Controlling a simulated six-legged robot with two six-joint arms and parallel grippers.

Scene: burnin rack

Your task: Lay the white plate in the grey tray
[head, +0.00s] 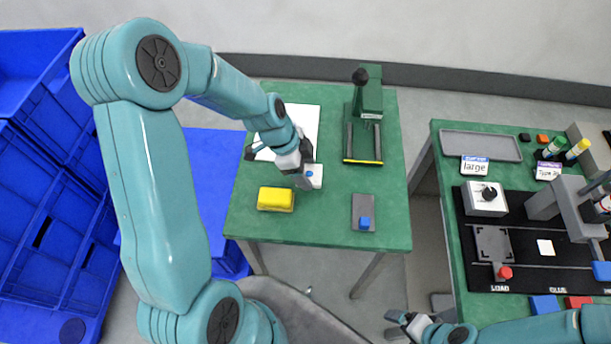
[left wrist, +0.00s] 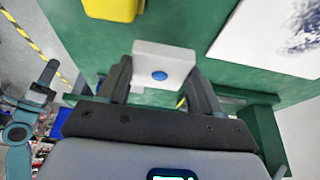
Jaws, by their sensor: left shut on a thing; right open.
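A small white plate with a blue dot (head: 314,177) is at my left gripper (head: 303,170) over the left green table. In the left wrist view the white plate (left wrist: 165,58) sits between the two dark fingers, which are shut on it. I cannot tell whether it touches the table. The grey tray (head: 481,146) lies flat and empty at the back left of the right green table, behind a "large" label. My right gripper (head: 398,323) is open and empty at the bottom, left of the right table.
Around the held plate are a yellow block (head: 276,199), a white sheet (head: 305,118), a green press (head: 369,105) and a grey piece with a blue knob (head: 363,213). A gap separates the tables. Another white square (head: 545,247) lies on the black mat. Blue crates (head: 60,215) stand left.

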